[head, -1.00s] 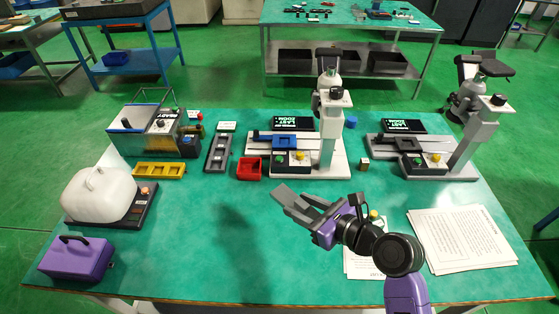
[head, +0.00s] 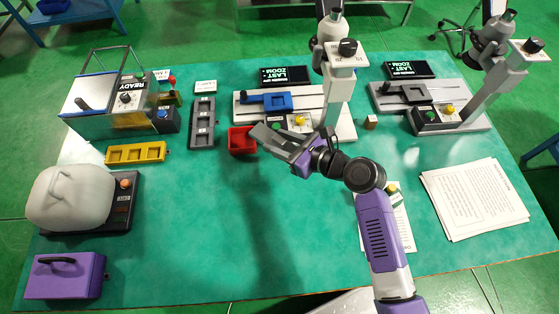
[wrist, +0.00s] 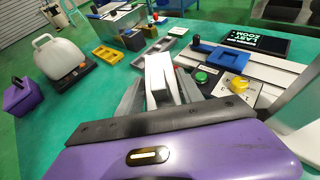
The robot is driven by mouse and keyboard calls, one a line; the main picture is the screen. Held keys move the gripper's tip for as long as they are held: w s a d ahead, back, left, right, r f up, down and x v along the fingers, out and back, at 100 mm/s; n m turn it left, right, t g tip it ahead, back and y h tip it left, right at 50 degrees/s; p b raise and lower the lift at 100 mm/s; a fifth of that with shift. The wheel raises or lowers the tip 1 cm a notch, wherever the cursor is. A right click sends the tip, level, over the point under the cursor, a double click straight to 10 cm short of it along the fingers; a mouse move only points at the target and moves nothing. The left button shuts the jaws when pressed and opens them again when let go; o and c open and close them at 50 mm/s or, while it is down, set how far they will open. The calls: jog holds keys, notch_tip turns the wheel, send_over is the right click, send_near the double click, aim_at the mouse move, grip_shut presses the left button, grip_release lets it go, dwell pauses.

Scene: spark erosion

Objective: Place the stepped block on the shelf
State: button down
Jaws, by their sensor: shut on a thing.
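My gripper (head: 272,138) is shut on a pale grey metal piece, seen between the fingers in the wrist view (wrist: 161,76). I take this piece for the stepped block, but its steps cannot be made out. In the head view the gripper is over the green table, beside the red tray (head: 242,141) and in front of the microscope stand with the blue slide. No thing in view is plainly a shelf.
A grey slotted tray (head: 202,123), a yellow tray (head: 136,153) and a glass-sided machine (head: 115,108) stand to the left. A grey-lidded device (head: 72,198) and purple case (head: 65,276) are nearer left. Papers (head: 473,200) lie right. The table's front middle is clear.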

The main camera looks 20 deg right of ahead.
aim_at(279, 171)
notch_tip(279, 171, down, 13)
jog(key=shift+f+b, duration=0.1)
jog(key=shift+b, duration=0.95)
jog(key=shift+f, duration=0.15)
jog(key=c, duration=0.8)
grip_release()
jog(key=shift+o, duration=0.2)
